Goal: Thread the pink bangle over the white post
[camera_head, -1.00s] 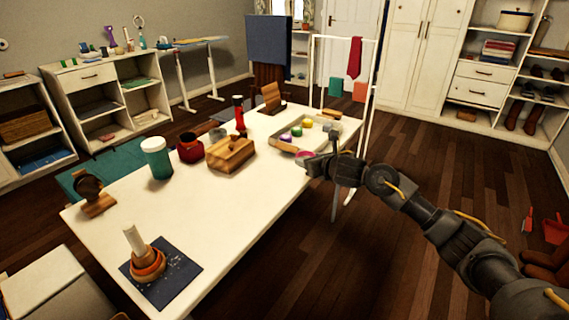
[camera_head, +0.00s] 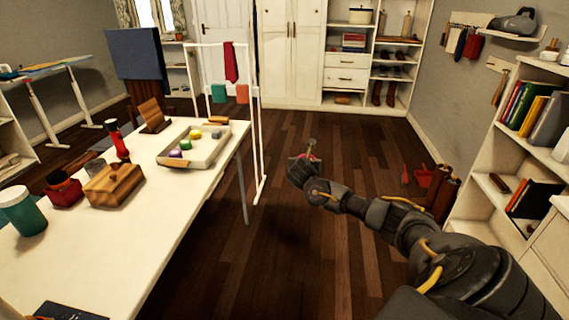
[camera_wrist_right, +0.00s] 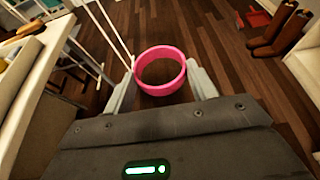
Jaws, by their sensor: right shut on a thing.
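The pink bangle (camera_wrist_right: 160,90) is between the two fingers of my right gripper (camera_wrist_right: 161,68) in the right wrist view. The fingers are shut on its outer sides and its open hole shows. In the head view my right gripper (camera_head: 306,164) is out over the floor, right of the table, with a little of the bangle's pink (camera_head: 312,156) showing. The white post is out of view; only a corner of a dark blue mat (camera_head: 68,313) shows at the bottom left. My left gripper is not in view.
The white table (camera_head: 150,225) holds a tray (camera_head: 205,155) with coloured pieces, a wooden box (camera_head: 114,187), a red jar (camera_head: 64,194) and a teal cup (camera_head: 24,214). A white rack (camera_head: 259,120) stands behind the table. A bookshelf (camera_head: 480,190) is at right. Open floor lies between.

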